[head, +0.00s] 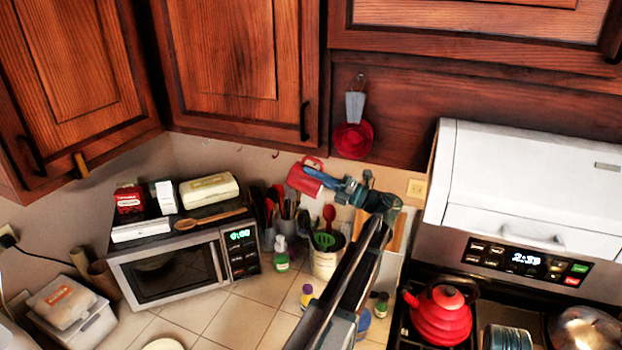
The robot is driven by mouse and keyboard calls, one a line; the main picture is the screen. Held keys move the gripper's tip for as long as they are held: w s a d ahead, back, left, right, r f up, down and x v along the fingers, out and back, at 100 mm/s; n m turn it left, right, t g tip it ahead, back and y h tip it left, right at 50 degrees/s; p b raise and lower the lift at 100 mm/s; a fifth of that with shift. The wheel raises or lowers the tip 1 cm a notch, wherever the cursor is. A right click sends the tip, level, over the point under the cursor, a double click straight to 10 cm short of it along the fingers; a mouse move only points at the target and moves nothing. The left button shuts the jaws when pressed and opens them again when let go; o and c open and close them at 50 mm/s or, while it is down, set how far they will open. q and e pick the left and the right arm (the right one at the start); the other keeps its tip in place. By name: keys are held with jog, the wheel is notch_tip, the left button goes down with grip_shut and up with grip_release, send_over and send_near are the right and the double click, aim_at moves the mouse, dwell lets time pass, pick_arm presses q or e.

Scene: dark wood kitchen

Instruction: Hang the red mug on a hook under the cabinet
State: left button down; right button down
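The red mug (300,182) is held in the air just below the front edge of the middle upper cabinet (240,70). My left gripper (318,178) reaches up from below, its blue fingers closed on the mug's right side. The mug looks tilted, with its handle (313,161) upward, near the cabinet's lower edge. A small hook (275,155) shows under the cabinet, left of the mug and apart from it. Whether a hook is at the handle is too small to tell. My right gripper is out of view.
Below stand a microwave (180,268) with boxes on top, a utensil crock (325,262) and bottles. A red measuring cup (353,140) hangs on the wood panel to the right. A red kettle (440,314) sits on the stove under a white hood (530,185).

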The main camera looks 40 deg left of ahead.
pick_arm(q)
jog(key=shift+w+a, duration=0.1)
jog(key=shift+w, duration=0.25)
jog(key=shift+w+a+f+b, duration=0.2)
jog(key=shift+w+f+b, duration=0.3)
jog(key=shift+f+b, duration=0.15)
jog(key=c, duration=1)
grip_release()
jog(key=shift+d, duration=0.1)
jog(key=b+v, duration=0.3)
jog(key=v, duration=1)
jog(key=shift+w+d+f+b, duration=0.1)
jog(key=shift+d+b, duration=0.2)
jog(key=shift+d, duration=0.05)
